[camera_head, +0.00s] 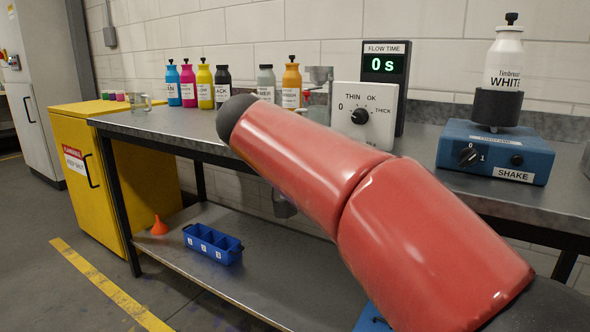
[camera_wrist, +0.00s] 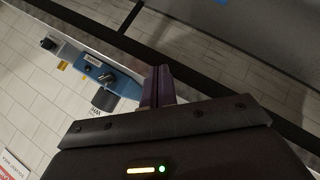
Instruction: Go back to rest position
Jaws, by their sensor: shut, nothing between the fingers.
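My gripper (camera_wrist: 160,72) shows in the wrist view, its two narrow fingers pressed together with nothing between them. The fingers hang in front of the bench edge, beside the blue shaker (camera_wrist: 92,66). In the head view my red arm reaches up and left across the bench; the gripper itself is out of that picture.
The metal bench (camera_head: 155,122) carries several coloured bottles (camera_head: 205,85), a viscosity dial (camera_head: 364,112), a flow time display (camera_head: 386,64) and the blue shaker (camera_head: 495,150) holding a white bottle (camera_head: 503,62). A blue bin (camera_head: 213,243) and an orange funnel (camera_head: 159,227) sit on the lower shelf. A yellow cabinet (camera_head: 85,130) stands left.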

